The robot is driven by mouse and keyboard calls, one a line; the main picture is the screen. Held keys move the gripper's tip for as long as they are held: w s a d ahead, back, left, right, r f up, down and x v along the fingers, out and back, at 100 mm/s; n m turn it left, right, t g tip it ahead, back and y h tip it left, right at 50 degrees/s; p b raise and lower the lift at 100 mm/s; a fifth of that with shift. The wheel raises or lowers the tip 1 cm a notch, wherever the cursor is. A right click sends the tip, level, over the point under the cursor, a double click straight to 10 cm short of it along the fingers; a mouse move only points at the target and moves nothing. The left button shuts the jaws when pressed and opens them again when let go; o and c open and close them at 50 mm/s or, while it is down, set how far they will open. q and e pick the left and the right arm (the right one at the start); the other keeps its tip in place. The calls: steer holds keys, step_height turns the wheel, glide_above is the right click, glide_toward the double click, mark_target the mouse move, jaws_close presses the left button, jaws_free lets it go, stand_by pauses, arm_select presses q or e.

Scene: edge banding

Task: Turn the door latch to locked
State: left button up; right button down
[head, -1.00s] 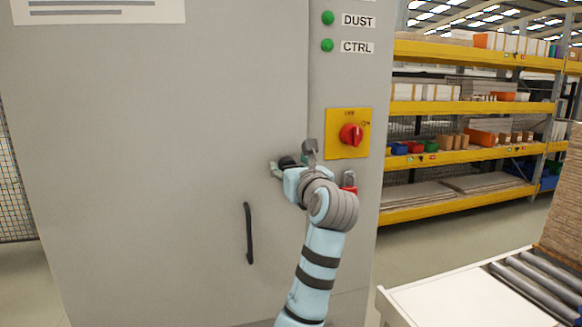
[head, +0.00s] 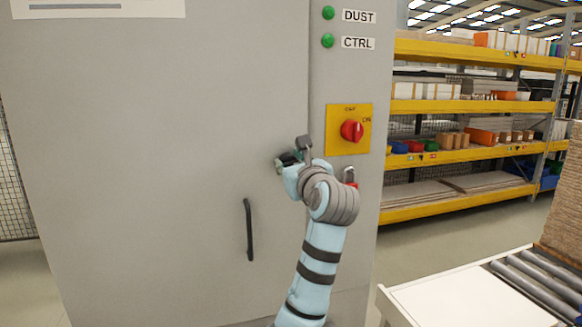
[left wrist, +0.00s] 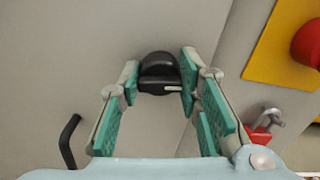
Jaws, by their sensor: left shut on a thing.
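The door latch (left wrist: 158,72) is a black round knob with a flat grip and a short white mark, on the grey cabinet door (head: 150,130). In the left wrist view the white mark lies almost level and points right. My left gripper (left wrist: 160,78) has its teal-padded fingers on either side of the knob and is shut on it. In the head view my left gripper (head: 286,162) is at the door's right edge and mostly hides the latch. My right gripper is not in view.
A red rotary switch (head: 352,130) on a yellow plate (head: 335,145) is just right of the gripper. A padlock with a red body (left wrist: 262,133) hangs below it. A black door handle (head: 249,230) is lower left. Shelving (head: 470,108) and a roller table (head: 450,303) stand at right.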

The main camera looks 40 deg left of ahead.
arm_select(q)
steer(key=n+b, duration=0.1)
steer(key=n, duration=0.2)
steer(key=shift+f+n+b, duration=0.15)
steer(key=shift+n+b, duration=0.15)
steer(key=shift+b, duration=0.1)
steer(key=n+b, duration=0.2)
steer(key=n, duration=0.2)
steer(key=shift+s+n, duration=0.1)
steer(key=shift+n, duration=0.2)
steer(key=n+b, duration=0.2)
steer(key=n, duration=0.2)
steer(key=shift+f, duration=0.1)
steer(key=shift+n+b, duration=0.8)
steer(key=shift+n, duration=1)
steer(key=o, duration=1.1)
steer(key=shift+o, duration=0.2)
